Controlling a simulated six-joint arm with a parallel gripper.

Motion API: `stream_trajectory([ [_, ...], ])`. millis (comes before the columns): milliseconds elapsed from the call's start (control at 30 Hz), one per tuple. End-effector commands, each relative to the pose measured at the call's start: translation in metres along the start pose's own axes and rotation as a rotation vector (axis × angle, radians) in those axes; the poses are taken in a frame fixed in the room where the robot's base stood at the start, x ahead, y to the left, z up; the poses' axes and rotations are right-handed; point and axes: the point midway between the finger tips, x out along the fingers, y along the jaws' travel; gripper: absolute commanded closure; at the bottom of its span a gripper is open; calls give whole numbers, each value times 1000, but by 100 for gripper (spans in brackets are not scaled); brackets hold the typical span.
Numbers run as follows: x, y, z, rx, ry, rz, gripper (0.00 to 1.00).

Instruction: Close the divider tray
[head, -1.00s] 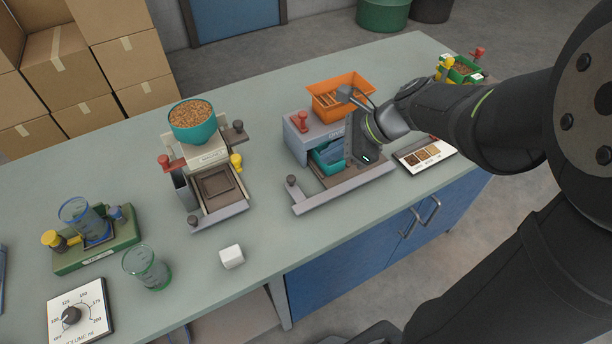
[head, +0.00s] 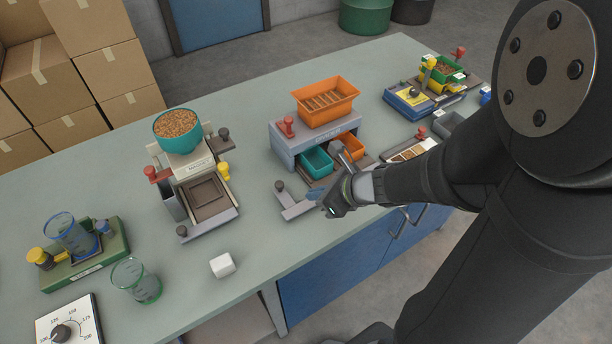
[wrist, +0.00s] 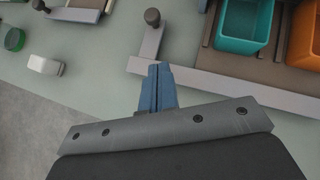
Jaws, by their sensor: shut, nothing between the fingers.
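The divider tray is a brown drawer with a grey front bar (head: 297,210) and a dark knob (head: 280,186). It sticks out toward the front from under the grey divider housing (head: 320,137). A teal bin (head: 317,160) and a small orange bin (head: 350,145) sit side by side behind the bar. The wrist view shows the bar (wrist: 245,91), the knob (wrist: 152,17), the teal bin (wrist: 244,25) and part of the orange bin (wrist: 306,35). My gripper (head: 318,196) is at the front bar, right of the knob; its blue fingers (wrist: 157,76) are shut and empty. My arm hides the bar's right part.
An orange slotted hopper (head: 326,100) tops the housing, beside a red knob (head: 287,127). A scale station with a teal bowl (head: 178,130) stands left. A white block (head: 222,265) and clear cup (head: 136,281) lie front left. A sample card (head: 409,151) is right.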

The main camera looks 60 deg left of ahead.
Motion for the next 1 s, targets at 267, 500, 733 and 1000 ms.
stream_trajectory([
  [267, 39, 1, 5, -4, 1, 3, 100],
  [500, 58, 0, 23, -3, 1, 1, 100],
  [733, 62, 0, 28, -2, 1, 1, 100],
  [1000, 63, 0, 28, -2, 0, 0, 100],
])
